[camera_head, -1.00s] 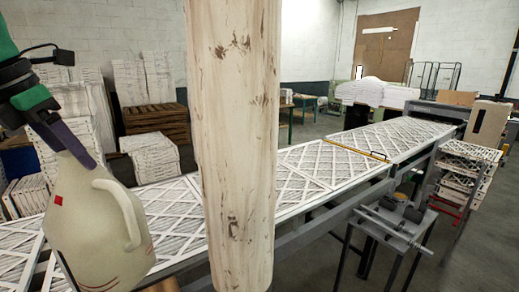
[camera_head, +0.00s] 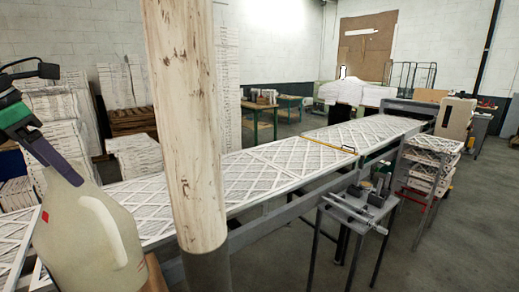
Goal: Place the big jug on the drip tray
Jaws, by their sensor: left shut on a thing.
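The big jug (camera_head: 82,240), off-white with a side handle and a small red mark, hangs at the lower left of the head view. My left gripper (camera_head: 58,160) comes in from the left edge and is shut on the jug's top. The jug is slightly tilted, and its bottom is cut off by the frame edge. It overlaps the filter conveyor in the picture; I cannot tell how far apart they are. I cannot make out a drip tray. My right gripper is out of view.
A worn white pillar (camera_head: 187,120) with a grey base stands right of the jug, before the conveyor (camera_head: 270,168) of framed filters. A metal stand with a vise (camera_head: 355,205) is right of centre. Open floor (camera_head: 450,240) lies at the right.

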